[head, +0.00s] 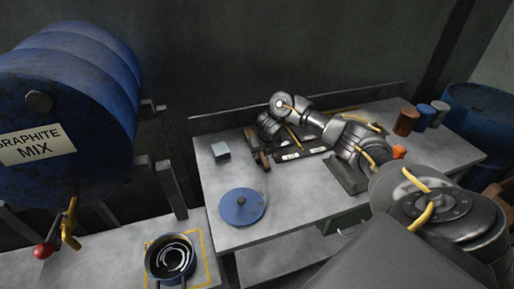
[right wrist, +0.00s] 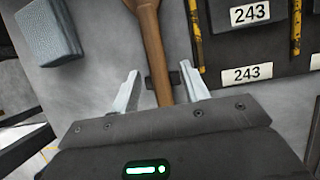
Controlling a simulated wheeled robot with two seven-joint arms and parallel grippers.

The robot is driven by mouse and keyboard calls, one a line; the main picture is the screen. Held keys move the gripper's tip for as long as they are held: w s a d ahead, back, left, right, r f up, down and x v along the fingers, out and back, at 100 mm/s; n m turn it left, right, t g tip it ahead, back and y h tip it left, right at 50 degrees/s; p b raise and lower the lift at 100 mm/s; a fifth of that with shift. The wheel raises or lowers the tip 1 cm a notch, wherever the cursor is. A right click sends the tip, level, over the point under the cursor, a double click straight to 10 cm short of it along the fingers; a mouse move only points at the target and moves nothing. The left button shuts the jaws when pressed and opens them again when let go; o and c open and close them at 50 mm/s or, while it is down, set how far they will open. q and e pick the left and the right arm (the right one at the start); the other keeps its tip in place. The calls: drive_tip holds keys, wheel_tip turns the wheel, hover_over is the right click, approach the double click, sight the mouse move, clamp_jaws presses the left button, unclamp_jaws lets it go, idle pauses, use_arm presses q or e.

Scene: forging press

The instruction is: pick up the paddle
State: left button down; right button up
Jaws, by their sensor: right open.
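The paddle (right wrist: 153,48) has a brown wooden handle, which runs between the two pale fingers of my right gripper (right wrist: 160,72) in the right wrist view. The fingers are open, one on each side of the handle, with gaps visible. In the head view, a brown part of the paddle (head: 262,160) shows on the grey table beside my right gripper, which hides the rest. My left gripper is not in view.
A small grey block (head: 221,151) lies left of the paddle. Dark trays labelled 243 (right wrist: 254,76) lie close on its right. A blue round lid (head: 242,207) is nearer the front. Cans (head: 406,121) stand at the back right.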

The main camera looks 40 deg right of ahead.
clamp_jaws()
drive_tip(key=shift+r, duration=0.1)
drive_tip(key=shift+w+r, duration=0.1)
drive_tip(key=shift+r, duration=0.35)
drive_tip(key=v, duration=0.2)
drive_tip(key=p+v, duration=0.1)
drive_tip(key=v, duration=0.1)
drive_tip(key=shift+w+d+r, duration=0.15)
drive_tip(key=shift+w+r, duration=0.05)
drive_tip(key=shift+w, duration=0.2)
drive_tip(key=s+a+r+p, duration=0.2)
drive_tip(key=s+r+p, duration=0.1)
drive_tip(key=s, duration=0.3)
drive_tip(key=s+a+r+p, duration=0.3)
drive_tip(key=s+r, duration=0.2)
drive_tip(key=s, duration=0.1)
drive_tip(key=shift+s+a, duration=0.15)
drive_tip(key=shift+s, duration=0.1)
